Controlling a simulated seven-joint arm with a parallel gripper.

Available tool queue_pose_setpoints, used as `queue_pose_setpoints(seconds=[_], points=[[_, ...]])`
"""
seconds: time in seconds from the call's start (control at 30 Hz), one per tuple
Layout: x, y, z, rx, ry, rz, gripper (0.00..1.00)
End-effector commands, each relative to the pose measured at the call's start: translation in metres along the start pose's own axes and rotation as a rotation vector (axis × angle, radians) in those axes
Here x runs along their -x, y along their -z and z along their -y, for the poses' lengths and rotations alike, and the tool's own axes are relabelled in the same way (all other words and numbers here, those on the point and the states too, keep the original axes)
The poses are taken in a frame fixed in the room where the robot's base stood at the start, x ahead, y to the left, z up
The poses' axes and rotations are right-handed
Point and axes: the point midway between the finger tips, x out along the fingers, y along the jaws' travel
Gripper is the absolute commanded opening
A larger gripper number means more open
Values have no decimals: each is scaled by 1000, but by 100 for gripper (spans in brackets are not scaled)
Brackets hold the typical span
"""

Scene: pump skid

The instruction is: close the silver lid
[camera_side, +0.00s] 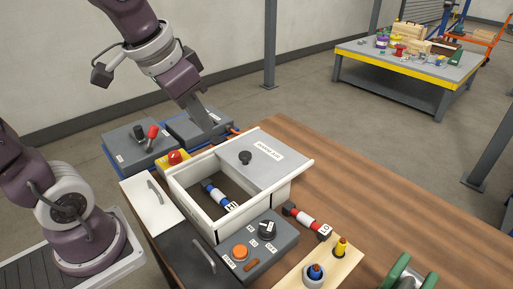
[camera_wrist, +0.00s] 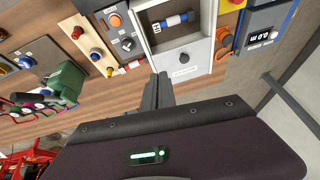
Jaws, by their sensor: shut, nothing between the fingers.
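The silver lid (camera_side: 268,152) is a flat grey panel with a black knob and a white label. It covers the right part of a white open-topped box (camera_side: 205,221), and the left part of the box is uncovered. In the wrist view the lid (camera_wrist: 190,57) lies just beyond the fingertips. A blue-and-white cylinder (camera_side: 213,194) lies inside the box; it also shows in the wrist view (camera_wrist: 177,21). My gripper (camera_side: 217,134) is shut and empty, pointing down behind the box's far side. Its fingers (camera_wrist: 159,80) are together in the wrist view. Any contact with the lid cannot be told.
Grey control boxes (camera_side: 133,143) and a red button (camera_side: 175,157) stand behind and left of the box. A panel with an orange button (camera_side: 240,252) and dial sits in front. A red-and-white cylinder (camera_side: 306,220) lies to the right. Bare wooden tabletop (camera_side: 380,190) extends right.

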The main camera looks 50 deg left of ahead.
Motion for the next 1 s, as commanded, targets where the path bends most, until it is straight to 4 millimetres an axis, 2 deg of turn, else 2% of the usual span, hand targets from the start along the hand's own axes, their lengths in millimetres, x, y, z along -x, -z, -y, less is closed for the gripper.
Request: queue_pose_setpoints(seconds=[0.03,0.1,0.2,0.3,0.4,0.5,0.57,0.9,1.0], points=[[-24,30,13,-14,-3,35,0],[-60,67,30,-43,-21,59,0],[-111,104,56,-62,-62,74,0],[-151,123,75,-64,-98,73,0],[-172,131,86,-63,-117,68,0],[-182,133,87,-64,-123,66,0],[-189,132,86,-65,-123,68,0],[-261,126,77,-64,-123,70,0],[-277,122,75,-62,-122,70,0]])
